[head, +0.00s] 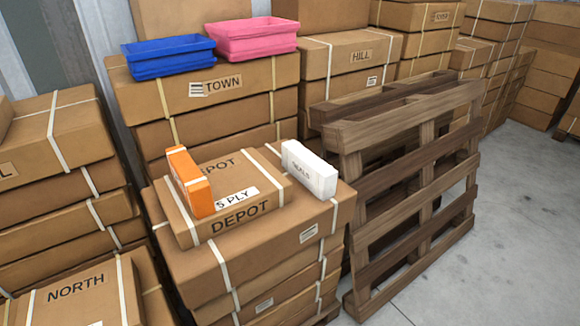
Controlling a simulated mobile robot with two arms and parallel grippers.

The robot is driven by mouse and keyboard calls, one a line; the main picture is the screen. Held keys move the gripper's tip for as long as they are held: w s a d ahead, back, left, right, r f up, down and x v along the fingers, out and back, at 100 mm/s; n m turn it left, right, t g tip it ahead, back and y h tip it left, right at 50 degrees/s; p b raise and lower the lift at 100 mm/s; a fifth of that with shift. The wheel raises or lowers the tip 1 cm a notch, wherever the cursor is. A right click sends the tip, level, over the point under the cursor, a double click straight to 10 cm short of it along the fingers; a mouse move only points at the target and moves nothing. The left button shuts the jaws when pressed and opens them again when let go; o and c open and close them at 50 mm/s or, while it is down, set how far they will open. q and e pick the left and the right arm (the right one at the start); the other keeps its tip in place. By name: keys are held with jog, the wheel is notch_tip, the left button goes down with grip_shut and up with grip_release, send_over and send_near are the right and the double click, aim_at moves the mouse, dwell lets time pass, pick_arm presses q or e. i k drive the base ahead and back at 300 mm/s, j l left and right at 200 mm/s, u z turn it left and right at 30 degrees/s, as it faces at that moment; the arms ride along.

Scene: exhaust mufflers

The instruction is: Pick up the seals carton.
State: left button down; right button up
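The seals carton (310,170) is a small white box with grey lettering on its side that seems to read "SEALS". It stands on the big strapped carton (275,243) at the top of the middle stack, at the right rear beside the flatter DEPOT carton (239,212). I cannot tell whether it touches the DEPOT carton. Neither of my grippers is in view.
An orange box (190,183) stands on the DEPOT carton, left of the white one. Wooden pallets (410,170) lean upright close on the right. Blue (167,58) and pink (250,42) bins sit on the TOWN stack behind. Bare floor (510,230) lies at right.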

aim_at(318, 176)
jog(key=i+l+u, duration=0.1)
jog(key=l+u, duration=0.2)
jog(key=u, duration=0.15)
jog(key=l+u, duration=0.45)
jog(key=i+j, duration=0.05)
jog(key=j, duration=0.05)
